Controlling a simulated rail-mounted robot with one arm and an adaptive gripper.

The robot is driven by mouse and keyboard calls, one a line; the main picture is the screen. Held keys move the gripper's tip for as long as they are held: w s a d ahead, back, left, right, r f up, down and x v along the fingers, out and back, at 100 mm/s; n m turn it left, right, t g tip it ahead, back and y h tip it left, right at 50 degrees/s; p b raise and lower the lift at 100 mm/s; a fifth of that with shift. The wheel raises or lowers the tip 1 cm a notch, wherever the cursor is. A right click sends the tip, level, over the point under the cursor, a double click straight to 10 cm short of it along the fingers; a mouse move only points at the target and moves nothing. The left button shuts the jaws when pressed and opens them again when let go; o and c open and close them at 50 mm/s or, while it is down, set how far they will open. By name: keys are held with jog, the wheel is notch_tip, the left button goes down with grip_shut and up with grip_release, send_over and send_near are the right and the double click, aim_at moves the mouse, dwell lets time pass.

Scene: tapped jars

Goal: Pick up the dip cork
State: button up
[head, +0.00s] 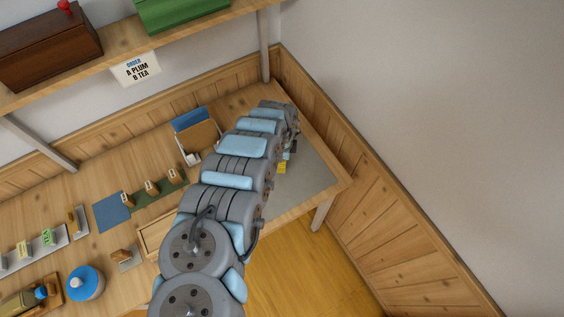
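I cannot pick out the dip cork for certain in the head view. Three small brown cork-like pieces with pale labels stand in a row on a green strip (152,194): a left one (127,199), a middle one (151,187) and a right one (173,177). Another small brown piece (122,256) sits on a grey plate nearer the front. My arm reaches across to the table's right end. My gripper (289,147) is mostly hidden behind the arm, beside a small yellow thing (281,168), and its fingers cannot be made out.
A grey mat (312,176) covers the table's right end, by the wood-panelled wall. A blue square (112,212) lies left of the row. A blue-and-white round jar (86,284) stands front left. A shelf above holds a brown box (48,47) and a green box (180,12).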

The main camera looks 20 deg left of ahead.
grip_shut()
jog(key=shift+r, duration=0.1)
jog(key=shift+w+a+r, duration=0.1)
jog(key=shift+r, duration=0.65)
jog(key=s+a+r+p, duration=0.3)
jog(key=s+r+p, duration=0.8)
jog(key=s, duration=0.2)
jog(key=shift+s+a+r, duration=0.15)
jog(key=shift+s+r, duration=0.1)
jog(key=shift+s, duration=0.05)
dwell(0.6)
